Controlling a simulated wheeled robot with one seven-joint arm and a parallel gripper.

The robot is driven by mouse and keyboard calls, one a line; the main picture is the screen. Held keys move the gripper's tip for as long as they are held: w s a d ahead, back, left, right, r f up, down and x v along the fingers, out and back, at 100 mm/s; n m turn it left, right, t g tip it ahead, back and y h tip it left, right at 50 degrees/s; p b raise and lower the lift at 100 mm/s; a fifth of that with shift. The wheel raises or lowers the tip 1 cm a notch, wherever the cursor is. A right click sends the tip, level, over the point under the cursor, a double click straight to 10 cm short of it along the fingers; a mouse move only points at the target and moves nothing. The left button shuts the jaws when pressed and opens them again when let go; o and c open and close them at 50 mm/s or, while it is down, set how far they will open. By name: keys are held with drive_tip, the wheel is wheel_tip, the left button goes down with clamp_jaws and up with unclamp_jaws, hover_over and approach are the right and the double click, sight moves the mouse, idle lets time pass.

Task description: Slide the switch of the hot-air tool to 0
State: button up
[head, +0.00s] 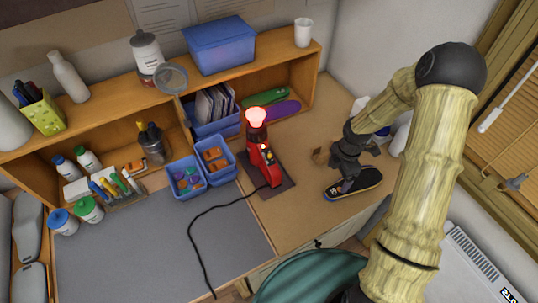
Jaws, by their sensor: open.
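The red hot-air tool (263,165) stands nozzle up on a dark pad (283,186) on the wooden bench. Its nozzle end (257,118) glows bright orange-red. Small yellow and light marks (268,157) show on its body; which of them is the switch, and its setting, are too small to tell. A black cord (222,206) runs from its base across the grey mat.
Blue bins (188,192) stand left of the tool. A wooden shelf (240,75) with a blue box (219,45) and a white cup (303,32) runs behind. White bottles (399,140) stand behind my wrist. The grey mat (130,250) is mostly clear.

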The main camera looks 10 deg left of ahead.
drive_tip(key=shift+s+r+m, duration=0.1)
drive_tip(key=shift+r+m, duration=0.2)
drive_tip(key=c, duration=0.3)
drive_tip(key=r+m, duration=0.1)
drive_tip(key=s+r+m+b, duration=0.1)
drive_tip(key=shift+s+d+r+m, duration=0.1)
drive_tip(key=shift+d+r+m, duration=0.1)
drive_tip(key=shift+m, duration=0.2)
drive_tip(key=c, duration=0.6)
drive_tip(key=s+r+m+t+b, duration=0.1)
drive_tip(key=s+r+m+b, duration=0.1)
drive_tip(key=m, duration=0.4)
drive_tip(key=s+r+m+t+b, duration=0.1)
drive_tip(key=s+r+m+b, duration=0.1)
drive_tip(key=s+r+m, duration=0.3)
drive_tip(key=s+r+m+t+b, duration=0.1)
drive_tip(key=s+r+m, duration=0.2)
drive_tip(key=s+m, duration=0.3)
drive_tip(key=shift+a+r+m+b, duration=0.1)
drive_tip(key=shift+r+m+b, duration=0.1)
drive_tip(key=shift+m, duration=0.4)
drive_tip(key=shift+a+r+m+b, duration=0.1)
drive_tip(key=shift+r+m+b, duration=0.1)
drive_tip(key=shift+m, duration=0.4)
